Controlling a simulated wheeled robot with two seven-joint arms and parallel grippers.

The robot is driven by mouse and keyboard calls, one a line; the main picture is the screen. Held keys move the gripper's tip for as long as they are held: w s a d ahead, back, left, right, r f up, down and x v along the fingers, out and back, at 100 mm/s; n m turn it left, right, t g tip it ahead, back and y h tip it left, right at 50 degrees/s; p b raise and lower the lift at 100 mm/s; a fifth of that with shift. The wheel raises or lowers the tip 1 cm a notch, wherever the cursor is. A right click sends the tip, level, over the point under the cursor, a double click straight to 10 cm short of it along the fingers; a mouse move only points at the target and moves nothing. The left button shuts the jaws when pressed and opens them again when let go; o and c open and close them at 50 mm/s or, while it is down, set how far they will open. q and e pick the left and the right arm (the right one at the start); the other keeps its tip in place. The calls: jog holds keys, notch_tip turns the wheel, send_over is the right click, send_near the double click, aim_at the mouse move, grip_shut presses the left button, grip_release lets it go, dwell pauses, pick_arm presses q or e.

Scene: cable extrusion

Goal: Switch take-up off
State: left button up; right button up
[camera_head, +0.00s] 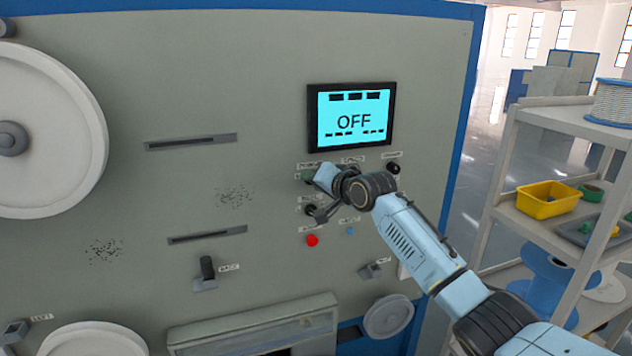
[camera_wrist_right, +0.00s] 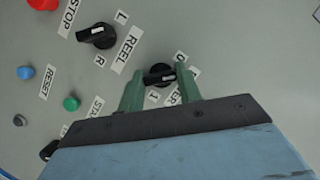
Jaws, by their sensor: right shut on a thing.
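A black rotary knob (camera_wrist_right: 160,72) with a white pointer mark sits between the two green fingers of my right gripper (camera_wrist_right: 159,84) in the right wrist view. The fingers are shut on it from both sides. Marks 0 and 1 flank the knob; its label is partly hidden and ends in "ER". In the head view my right gripper (camera_head: 309,176) is at the panel, just below the cyan screen (camera_head: 352,117), and covers the knob. The screen reads OFF. My left gripper is not in view.
A black REEL knob (camera_wrist_right: 97,36) marked L and R is close beside the held one. A blue RESET button (camera_wrist_right: 25,73), a green button (camera_wrist_right: 71,103) and a red STOP button (camera_wrist_right: 43,3) are near. A shelf (camera_head: 497,190) stands right of the machine.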

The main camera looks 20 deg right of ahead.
jog(key=o, duration=1)
jog(key=shift+s, duration=0.1)
jog(key=b+v, duration=0.2)
jog(key=v, duration=1.1)
jog(key=shift+s+b, duration=0.1)
jog(key=shift+b, duration=0.25)
jog(key=shift+f, duration=0.1)
